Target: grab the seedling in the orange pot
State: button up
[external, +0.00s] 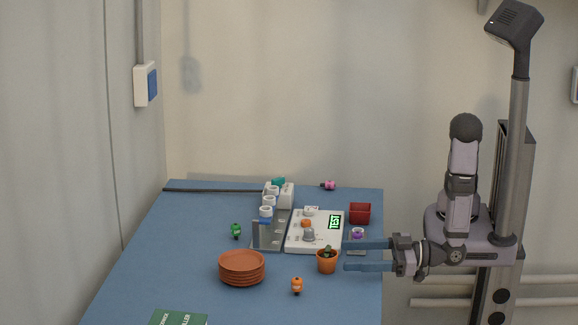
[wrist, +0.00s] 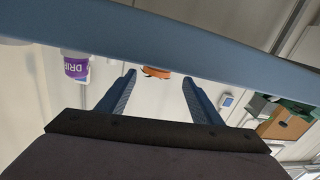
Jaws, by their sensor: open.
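The orange pot (external: 327,266) with a small green seedling (external: 327,250) stands upright on the blue table near its right edge. My gripper (external: 345,256) reaches in from the right, its two blue fingers apart and pointing left, with the tips close to the pot's right side. I cannot tell from this view whether the tips overlap the pot. In the wrist view, my gripper (wrist: 159,77) is open and empty. An orange shape (wrist: 157,72), likely the pot, shows between and beyond the fingertips; most of it is hidden behind a blue band.
A stack of terracotta saucers (external: 242,268) and a small orange figure (external: 297,286) stand left of the pot. Behind it are a white device with a TEST display (external: 300,243) and a red square pot (external: 360,214). A DRIP bottle (wrist: 76,68) shows in the wrist view. Table's front middle is clear.

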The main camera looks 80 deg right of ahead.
aim_at(336, 255)
jog(key=w, duration=0.4)
jog(key=shift+r+p, duration=0.1)
jog(key=shift+p, duration=0.25)
jog(key=shift+w+a, duration=0.1)
jog(key=shift+w, duration=0.45)
jog(key=shift+c, duration=0.4)
jog(key=c, duration=1)
jog(key=shift+r, duration=0.1)
